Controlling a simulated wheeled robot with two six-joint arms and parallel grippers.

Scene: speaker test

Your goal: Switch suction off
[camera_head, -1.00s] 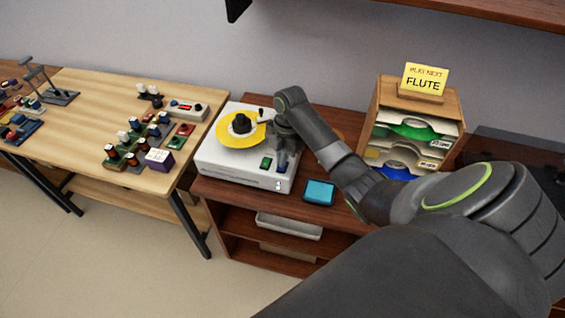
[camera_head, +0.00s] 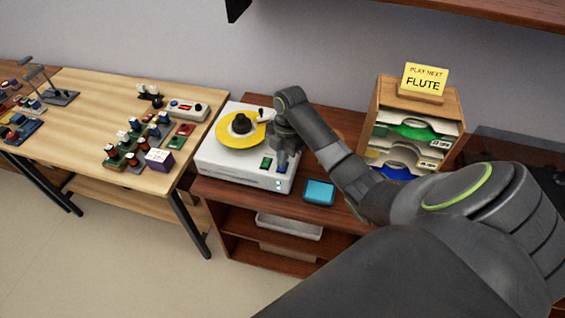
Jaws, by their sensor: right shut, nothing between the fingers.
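A white turntable box (camera_head: 222,163) stands on the dark red-brown cabinet. A yellow disc (camera_head: 230,139) with a black knob in its middle lies on its top. A green button (camera_head: 266,163) sits on the front right of the box, with a bluish switch or fingertip just right of it, too small to tell. A small lit spot (camera_head: 278,184) shows on the front face. My right gripper (camera_head: 282,163) is shut and empty, pointing down over the right front corner of the box by the buttons; whether it touches is unclear. My left gripper is out of view.
A blue pad (camera_head: 319,192) lies on the cabinet (camera_head: 301,212) right of the box. A wooden rack (camera_head: 416,108) with coloured discs carries a yellow "FLUTE" card (camera_head: 424,79). A wooden table (camera_head: 92,103) at left holds several small parts. A shelf (camera_head: 480,12) overhangs above.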

